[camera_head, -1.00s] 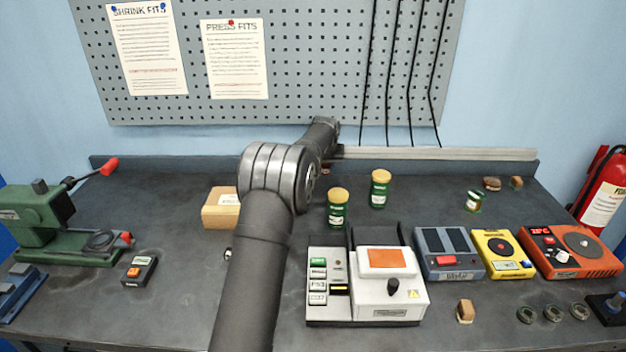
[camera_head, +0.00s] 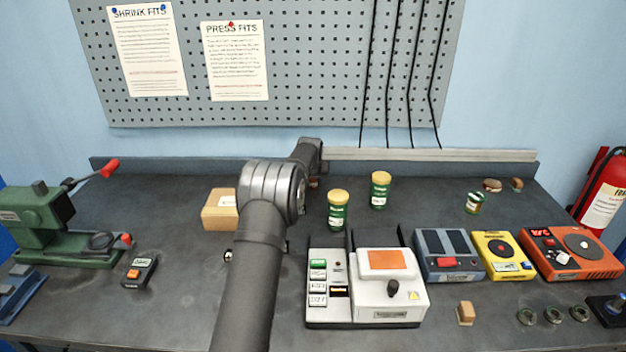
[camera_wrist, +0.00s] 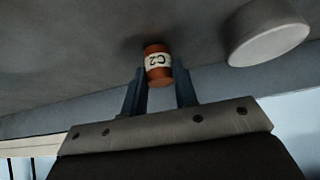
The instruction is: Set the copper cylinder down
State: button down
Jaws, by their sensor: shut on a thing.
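The copper cylinder (camera_wrist: 158,64), an orange-brown piece with a pale band marked C2, is between the two fingers of my gripper (camera_wrist: 160,84) in the wrist view. The gripper is shut on it. The cylinder's far end points at the dark grey bench top (camera_wrist: 75,50), with a dark shadow close by. I cannot tell whether it touches the bench. In the head view my arm hides the gripper and nearly all of the cylinder, towards the back of the bench.
A pale round thing (camera_wrist: 268,32) is beside the cylinder in the wrist view. Two green jars with tan lids (camera_head: 338,212) (camera_head: 380,190) stand right of my arm. A cardboard box (camera_head: 219,210) is on its left. The bench's back right has free room.

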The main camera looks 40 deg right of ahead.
jog(key=shift+f, duration=0.15)
jog(key=c, duration=1.1)
grip_release()
jog(key=shift+c, duration=0.2)
jog(key=shift+r, duration=0.3)
jog(key=v, duration=1.2)
jog(key=shift+f, duration=0.1)
